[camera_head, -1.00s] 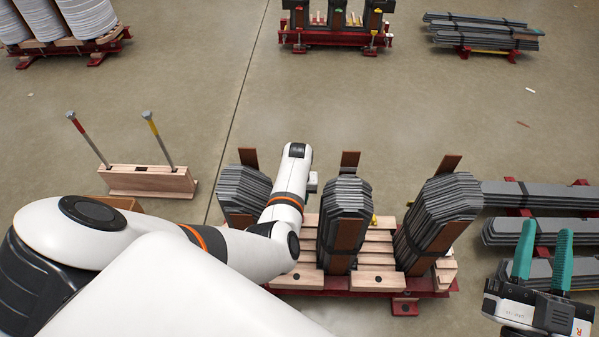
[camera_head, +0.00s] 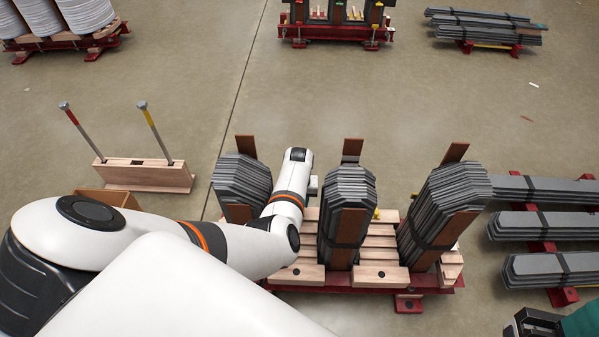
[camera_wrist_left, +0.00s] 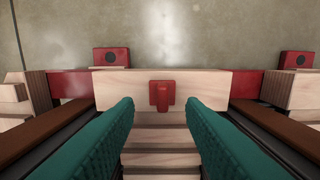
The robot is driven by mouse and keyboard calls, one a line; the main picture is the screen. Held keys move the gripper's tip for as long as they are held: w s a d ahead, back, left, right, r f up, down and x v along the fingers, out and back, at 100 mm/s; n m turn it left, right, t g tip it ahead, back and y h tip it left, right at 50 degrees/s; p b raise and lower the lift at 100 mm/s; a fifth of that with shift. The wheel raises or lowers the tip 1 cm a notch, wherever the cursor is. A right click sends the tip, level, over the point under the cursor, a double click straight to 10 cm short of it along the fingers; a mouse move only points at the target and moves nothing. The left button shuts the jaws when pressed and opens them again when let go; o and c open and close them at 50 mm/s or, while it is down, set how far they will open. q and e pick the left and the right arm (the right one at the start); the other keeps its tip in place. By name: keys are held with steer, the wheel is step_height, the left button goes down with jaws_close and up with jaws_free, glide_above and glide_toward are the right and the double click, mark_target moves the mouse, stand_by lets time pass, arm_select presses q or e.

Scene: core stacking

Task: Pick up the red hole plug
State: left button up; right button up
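The red hole plug (camera_wrist_left: 162,96) shows in the left wrist view, set at the middle of a pale wooden beam (camera_wrist_left: 208,90). My left gripper (camera_wrist_left: 160,112) is open, with its teal fingers apart on the left and right of the plug's line. Nothing is between the fingers, and I cannot tell how far the plug lies beyond the tips. In the head view my left arm covers this gripper and I cannot see the plug. My right gripper (camera_head: 568,323) is cut off at the bottom right corner of the head view.
Dark stacks of core sheets (camera_head: 346,205) stand on a wooden and red frame (camera_head: 407,303) around my left arm. A wooden block (camera_head: 148,175) holding two hammer-like tools stands at left. Flat stacks (camera_head: 545,226) lie at right. Open floor lies beyond.

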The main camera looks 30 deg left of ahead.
arm_select(q)
step_height(320, 180, down, 4)
steer(key=shift+w+d+r+b, duration=0.1)
steer(key=shift+d+r+b, duration=0.05)
steer(key=shift+b, duration=0.95)
jaws_close()
steer(key=shift+r, duration=0.1)
